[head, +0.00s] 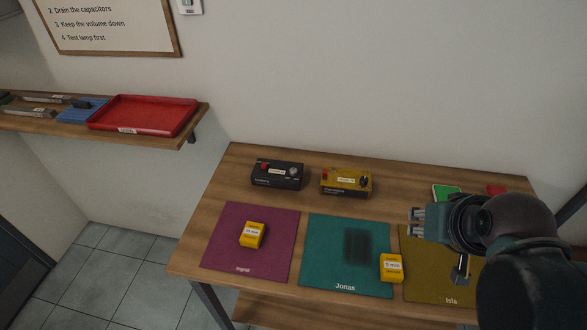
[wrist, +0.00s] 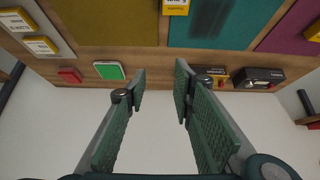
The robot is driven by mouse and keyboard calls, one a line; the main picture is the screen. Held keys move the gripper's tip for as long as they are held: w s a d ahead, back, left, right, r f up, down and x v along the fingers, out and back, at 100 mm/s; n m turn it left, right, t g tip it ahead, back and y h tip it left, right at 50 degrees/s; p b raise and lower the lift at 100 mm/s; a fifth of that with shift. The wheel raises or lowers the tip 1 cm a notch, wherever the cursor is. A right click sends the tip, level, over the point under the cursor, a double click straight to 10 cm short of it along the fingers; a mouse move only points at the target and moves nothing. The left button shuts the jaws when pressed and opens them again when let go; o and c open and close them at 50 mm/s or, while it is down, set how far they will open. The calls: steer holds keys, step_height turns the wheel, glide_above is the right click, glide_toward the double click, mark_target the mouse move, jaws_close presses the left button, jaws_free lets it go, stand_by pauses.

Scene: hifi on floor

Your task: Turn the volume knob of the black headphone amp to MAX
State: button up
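The black headphone amp (head: 277,177) sits at the back left of the table, with a red button and a pale round volume knob (head: 293,171) on its top. Which way the knob points is too small to tell. The amp also shows at the right in the wrist view (wrist: 262,76). My gripper (head: 417,221) is above the table's right part, to the right of the amp and well apart from it. In the wrist view its two green-padded fingers (wrist: 160,75) are spread with nothing between them.
A yellow amp (head: 346,184) with a black knob stands just right of the black one. A red tray (head: 145,115) is on the left wall shelf.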

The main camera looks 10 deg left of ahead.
steer(key=shift+o, duration=0.3)
steer(key=shift+w+a+r, duration=0.3)
steer(key=shift+w+r, duration=0.1)
steer(key=shift+w, duration=0.05)
steer(key=w+a+r+n+g+p, duration=0.2)
steer(key=w+a+r+n+p, duration=0.15)
steer(key=w+a, duration=0.3)
steer(key=n+g+p, duration=0.5)
steer(key=n+p, duration=0.2)
steer(key=n, duration=0.7)
glide_above(293, 170)
step_height(293, 170, down, 10)
steer(key=shift+d+f, duration=0.1)
steer(key=shift+f, duration=0.15)
steer(key=shift+f, duration=3.75)
